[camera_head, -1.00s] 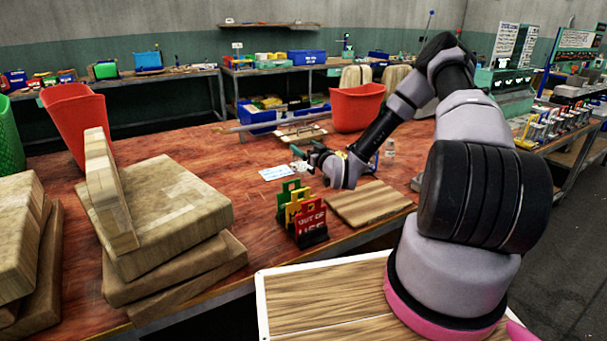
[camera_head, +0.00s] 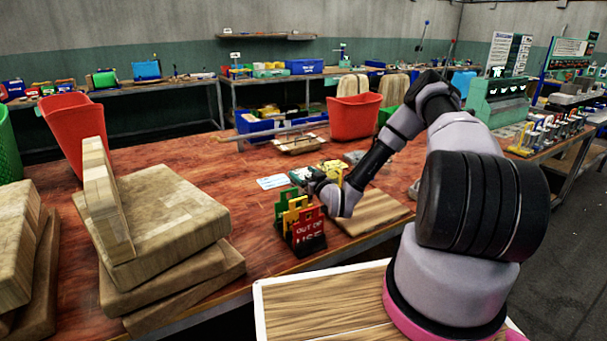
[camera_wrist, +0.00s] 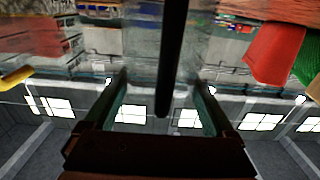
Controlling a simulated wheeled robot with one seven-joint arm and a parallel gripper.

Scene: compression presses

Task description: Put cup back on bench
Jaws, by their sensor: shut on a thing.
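My gripper (camera_wrist: 162,92) is in the wrist view, its two fingers on either side of a clear, see-through cup (camera_wrist: 145,48). It is shut on the cup, and a dark bar crosses in front of it. The wrist view is upside down. In the head view my gripper (camera_head: 300,176) is small, above the red-brown wooden bench (camera_head: 236,160), just behind the coloured signs. I cannot make out the cup in the head view. The gap between the cup and the bench top cannot be told.
Green, yellow and red "out of use" signs (camera_head: 306,232) stand near the front edge. A wooden board (camera_head: 375,212) lies right of them. Stacked wooden blocks (camera_head: 165,225) fill the left. A red bin (camera_head: 355,116) stands behind. The bench centre-left is fairly clear.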

